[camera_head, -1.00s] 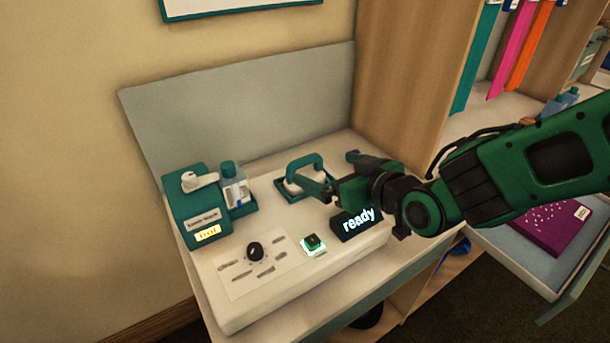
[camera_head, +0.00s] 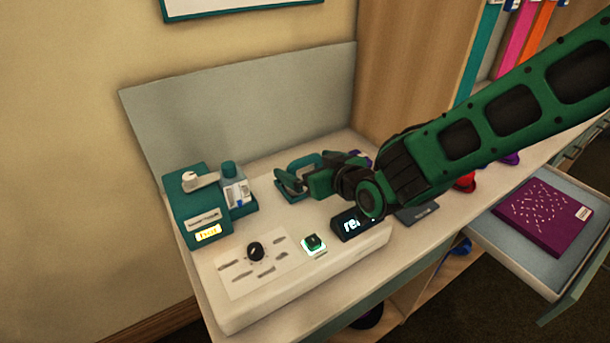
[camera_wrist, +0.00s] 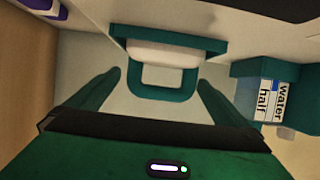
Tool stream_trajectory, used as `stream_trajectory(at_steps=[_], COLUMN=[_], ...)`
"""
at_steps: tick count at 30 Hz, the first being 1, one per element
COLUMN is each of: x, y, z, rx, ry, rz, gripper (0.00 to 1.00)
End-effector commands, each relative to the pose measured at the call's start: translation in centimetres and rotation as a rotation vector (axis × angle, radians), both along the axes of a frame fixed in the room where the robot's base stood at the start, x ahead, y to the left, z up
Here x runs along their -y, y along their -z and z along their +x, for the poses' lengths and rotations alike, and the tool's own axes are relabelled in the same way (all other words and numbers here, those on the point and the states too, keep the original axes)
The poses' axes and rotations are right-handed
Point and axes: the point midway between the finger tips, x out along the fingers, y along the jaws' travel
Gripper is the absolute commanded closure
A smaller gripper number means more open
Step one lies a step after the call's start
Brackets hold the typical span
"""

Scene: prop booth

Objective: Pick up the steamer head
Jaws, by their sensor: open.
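The steamer head, with a green loop handle (camera_head: 303,161) and a pale body, rests in its green cradle at the back of the white console (camera_head: 290,290). In the wrist view the steamer head (camera_wrist: 165,52) is at upper middle, its green loop between my two fingers. My gripper (camera_head: 294,182) is open, with its fingers spread on either side of the loop (camera_wrist: 160,80). They look apart from it. In the head view my gripper hides part of the steamer head and cradle.
A green unit (camera_head: 196,215) with a pale lever and a lit label stands at left. Beside it is a water tank (camera_head: 236,192), labelled "half water" in the wrist view (camera_wrist: 275,95). A black knob (camera_head: 255,251), a lit green button (camera_head: 313,242) and a partly hidden display (camera_head: 350,224) are in front.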

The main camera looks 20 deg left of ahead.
Motion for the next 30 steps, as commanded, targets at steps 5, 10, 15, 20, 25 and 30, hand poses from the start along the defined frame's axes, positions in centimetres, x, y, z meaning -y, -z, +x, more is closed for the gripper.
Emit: stream_trajectory(at_steps=[5, 10, 15, 20, 25, 30], x=[-0.5, -0.5, -0.5, -0.5, -0.5, -0.5], y=[0.3, 0.3, 0.3, 0.2, 0.1, -1.2], z=[0.4, 0.4, 0.5, 0.5, 0.5, 0.5], rx=[0.000, 0.000, 0.000, 0.002, 0.003, 0.006], ry=[0.000, 0.000, 0.000, 0.001, 0.001, 0.001], rz=[0.000, 0.000, 0.000, 0.001, 0.001, 0.003], gripper=[0.00, 0.00, 0.36, 0.58, 0.58, 0.58])
